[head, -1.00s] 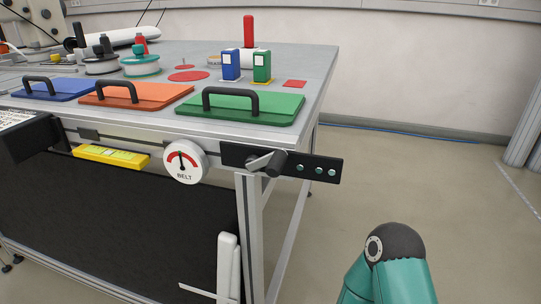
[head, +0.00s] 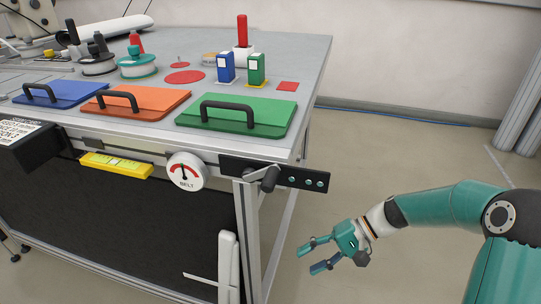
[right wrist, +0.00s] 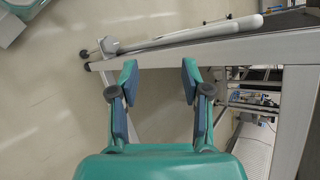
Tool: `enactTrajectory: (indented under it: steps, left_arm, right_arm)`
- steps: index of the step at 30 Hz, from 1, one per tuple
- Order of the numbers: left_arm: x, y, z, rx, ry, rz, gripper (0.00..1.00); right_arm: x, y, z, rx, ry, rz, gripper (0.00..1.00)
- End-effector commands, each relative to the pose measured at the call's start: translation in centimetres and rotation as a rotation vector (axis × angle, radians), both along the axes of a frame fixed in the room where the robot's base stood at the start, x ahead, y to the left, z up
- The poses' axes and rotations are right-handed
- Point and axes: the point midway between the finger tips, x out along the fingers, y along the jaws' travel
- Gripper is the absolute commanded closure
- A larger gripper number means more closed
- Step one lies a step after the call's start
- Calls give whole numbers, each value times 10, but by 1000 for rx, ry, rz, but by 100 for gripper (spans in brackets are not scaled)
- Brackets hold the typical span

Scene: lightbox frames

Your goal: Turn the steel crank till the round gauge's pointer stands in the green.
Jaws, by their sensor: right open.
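The steel crank (head: 264,177) sits on a black plate (head: 300,180) at the table's front corner. The round white gauge (head: 187,171), marked BELT, is just left of it. It has a red arc, and its dark pointer stands roughly upright; I cannot make out a green part. My right gripper (head: 308,260) is open and empty, below and to the right of the crank, clear of the table. In the right wrist view its spread fingers (right wrist: 159,66) have nothing between them. The crank is not identifiable there. My left gripper is not in view.
The grey table (head: 315,75) carries blue, orange and green (head: 235,113) lids with black handles, spools and small boxes. A yellow level (head: 115,165) is on the front left of the gauge. A table leg (head: 247,235) stands below the crank. The floor to the right is free.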

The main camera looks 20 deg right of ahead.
Motion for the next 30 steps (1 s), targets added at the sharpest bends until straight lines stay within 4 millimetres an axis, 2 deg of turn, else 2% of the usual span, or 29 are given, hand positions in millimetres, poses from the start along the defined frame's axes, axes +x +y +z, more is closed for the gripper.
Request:
enactTrajectory:
  steps: [1, 3, 6, 9, 10, 12, 14, 19, 23, 30]
  left_arm:
    - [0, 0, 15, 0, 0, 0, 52]
    - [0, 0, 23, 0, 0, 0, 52]
    - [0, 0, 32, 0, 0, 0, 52]
    - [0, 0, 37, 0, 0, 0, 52]
    - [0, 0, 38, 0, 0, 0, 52]
    - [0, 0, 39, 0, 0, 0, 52]
    - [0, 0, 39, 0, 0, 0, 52]
    - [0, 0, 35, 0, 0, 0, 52]
    - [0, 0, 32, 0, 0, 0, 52]
    - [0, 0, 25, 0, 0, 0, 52]
  right_arm:
    - [7, -15, 60, 75, -75, -13, 52]
    - [7, -29, 126, 177, -174, -4, 52]
    - [-3, -45, 203, 284, -308, 31, 52]
    - [-18, -55, 255, 350, -409, 73, 52]
    - [-22, -57, 266, 364, -432, 82, 52]
    - [-29, -59, 283, 386, -469, 102, 52]
    - [-32, -59, 290, 397, -487, 111, 52]
    - [-31, -45, 291, 404, -493, 121, 52]
    - [-27, -23, 288, 405, -492, 122, 52]
    - [-18, 28, 282, 405, -490, 123, 52]
